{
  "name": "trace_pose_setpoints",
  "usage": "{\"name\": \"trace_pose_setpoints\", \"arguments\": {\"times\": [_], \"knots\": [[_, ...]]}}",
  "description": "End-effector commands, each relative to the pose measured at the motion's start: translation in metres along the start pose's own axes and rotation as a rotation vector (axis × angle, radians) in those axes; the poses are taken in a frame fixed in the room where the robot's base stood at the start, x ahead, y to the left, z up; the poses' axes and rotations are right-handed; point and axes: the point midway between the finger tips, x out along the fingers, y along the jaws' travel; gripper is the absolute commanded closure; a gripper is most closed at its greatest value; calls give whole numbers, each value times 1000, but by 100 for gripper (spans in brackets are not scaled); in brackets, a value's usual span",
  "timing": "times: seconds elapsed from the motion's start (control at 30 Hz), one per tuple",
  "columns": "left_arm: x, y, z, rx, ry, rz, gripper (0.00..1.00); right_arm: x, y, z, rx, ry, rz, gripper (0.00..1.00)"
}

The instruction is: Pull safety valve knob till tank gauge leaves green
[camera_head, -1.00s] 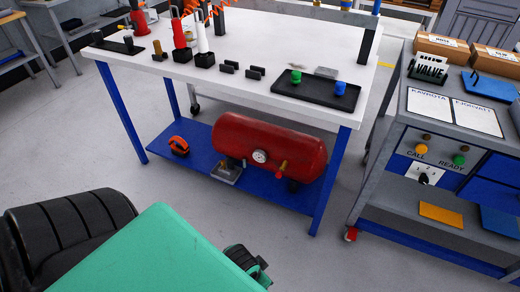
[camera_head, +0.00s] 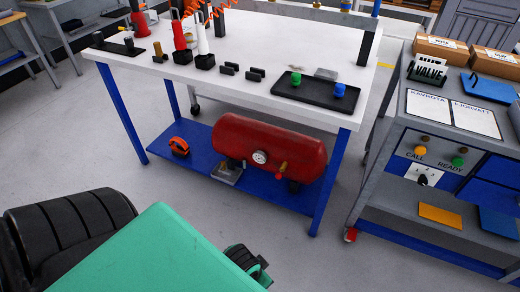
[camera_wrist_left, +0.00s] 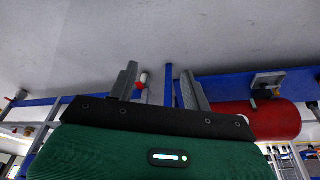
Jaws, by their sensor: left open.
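The red tank (camera_head: 270,140) lies on the blue lower shelf of the white bench. Its round white gauge (camera_head: 260,157) faces me, but the needle and green zone are too small to read. A small brass-coloured knob (camera_head: 283,166) sits on the tank's front, right of the gauge, with a red part just below it. In the left wrist view the tank (camera_wrist_left: 262,120) is at the right, beyond the fingers. My left gripper (camera_wrist_left: 160,88) is open and empty, apart from the tank. In the head view only part of it (camera_head: 247,262) shows at the bottom. My right gripper is not in view.
The blue shelf (camera_head: 185,182) also carries an orange item (camera_head: 179,146) and a grey metal piece (camera_head: 227,172). The white bench top (camera_head: 240,47) overhangs the tank, with a blue leg (camera_head: 328,185) at its right. A grey cart (camera_head: 370,190) stands right. The floor before the shelf is clear.

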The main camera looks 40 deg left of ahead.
Motion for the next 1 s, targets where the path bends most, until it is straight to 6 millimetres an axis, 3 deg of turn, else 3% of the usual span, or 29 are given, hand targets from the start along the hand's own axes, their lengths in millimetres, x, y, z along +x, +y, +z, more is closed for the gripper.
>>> {"name": "trace_pose_setpoints", "arguments": {"times": [0.7, 1.0], "knots": [[-20, 28, 62, 0, -3, 1, 51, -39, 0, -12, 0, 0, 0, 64], [-20, 31, 70, 1, -1, 0, 51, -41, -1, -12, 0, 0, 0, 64]]}}
